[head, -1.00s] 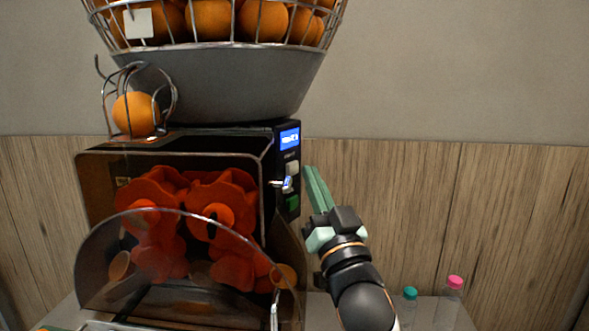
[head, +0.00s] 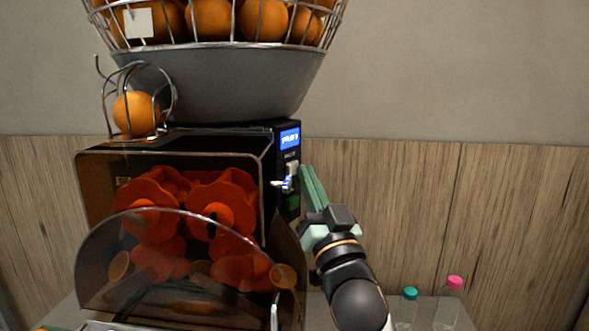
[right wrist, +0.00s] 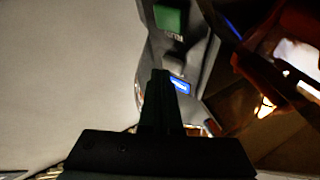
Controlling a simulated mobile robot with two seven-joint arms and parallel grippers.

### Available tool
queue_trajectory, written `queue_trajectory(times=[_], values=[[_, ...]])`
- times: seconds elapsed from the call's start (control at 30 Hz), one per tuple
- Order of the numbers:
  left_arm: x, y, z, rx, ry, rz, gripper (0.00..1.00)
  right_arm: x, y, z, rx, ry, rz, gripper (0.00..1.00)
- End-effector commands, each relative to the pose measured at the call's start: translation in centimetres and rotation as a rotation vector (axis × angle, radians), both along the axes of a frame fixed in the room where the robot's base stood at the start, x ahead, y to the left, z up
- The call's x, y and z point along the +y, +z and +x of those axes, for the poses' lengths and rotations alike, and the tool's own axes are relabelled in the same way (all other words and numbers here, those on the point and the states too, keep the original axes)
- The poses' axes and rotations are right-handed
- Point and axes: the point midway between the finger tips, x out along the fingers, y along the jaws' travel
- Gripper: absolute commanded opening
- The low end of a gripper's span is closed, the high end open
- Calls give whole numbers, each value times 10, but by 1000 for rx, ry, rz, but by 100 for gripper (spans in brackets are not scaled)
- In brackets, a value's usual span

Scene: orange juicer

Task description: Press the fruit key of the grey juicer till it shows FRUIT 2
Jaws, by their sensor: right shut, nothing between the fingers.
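The grey juicer (head: 200,85) stands at left and centre in the head view. Its narrow control panel (head: 289,150) on the right side carries a lit blue display (head: 289,139), whose small text I cannot read for certain. Below it are a pale key (head: 292,168) and a green key (head: 293,202). My right gripper (head: 306,168) is shut and empty, its fingertips at the panel's right edge beside the pale key; I cannot tell if they touch it. The right wrist view shows the shut fingers (right wrist: 160,75) against the panel, near the green key (right wrist: 168,20). My left gripper is out of view.
A wire basket of oranges (head: 212,20) tops the juicer. A clear curved cover (head: 190,285) fronts the orange-red press drums (head: 222,195). Two bottles, with a teal cap (head: 410,293) and a pink cap (head: 455,282), stand at lower right.

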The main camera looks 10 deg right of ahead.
Motion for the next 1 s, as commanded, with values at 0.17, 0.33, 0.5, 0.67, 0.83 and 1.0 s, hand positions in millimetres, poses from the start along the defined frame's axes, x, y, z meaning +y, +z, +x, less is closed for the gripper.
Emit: queue_trajectory(times=[0.17,0.33,0.5,0.67,0.83,1.0], values=[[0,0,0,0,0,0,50,0,0,0,-1,0,0,0],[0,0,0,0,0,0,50,1,0,1,-1,0,0,0],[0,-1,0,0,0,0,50,2,0,2,-1,0,0,0],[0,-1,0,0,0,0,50,3,0,4,-1,0,0,0],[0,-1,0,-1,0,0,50,5,0,5,-1,0,0,0],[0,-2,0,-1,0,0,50,6,0,7,-1,0,0,0]])
